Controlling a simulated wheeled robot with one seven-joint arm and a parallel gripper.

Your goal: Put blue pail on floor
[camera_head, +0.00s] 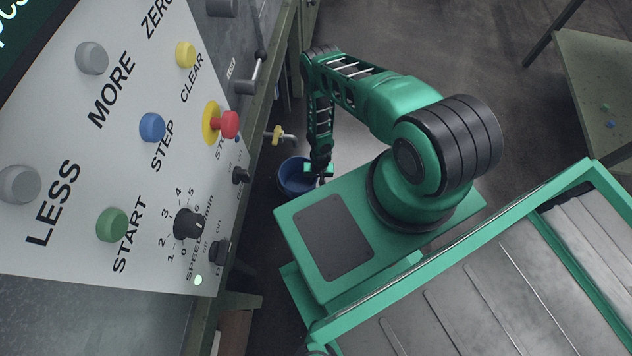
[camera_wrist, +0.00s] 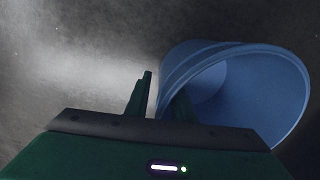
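The blue pail (camera_head: 293,178) shows in the head view low beyond my green arm, beside the console's edge. In the wrist view the blue pail (camera_wrist: 265,95) fills the right side, with its open mouth facing right and toward the camera. My gripper (camera_wrist: 163,85) has its fingers close together at the pail's near-left wall. One finger is outside the wall and the other appears darkly on the pail's side. My gripper also shows at the pail's right rim in the head view (camera_head: 318,168). Whether the pail's base touches the floor is hidden.
A control console (camera_head: 130,150) with buttons and knobs stands on the left. Grey floor (camera_head: 390,60) lies open beyond my arm. A yellow-handled valve (camera_head: 278,134) sticks out near the pail.

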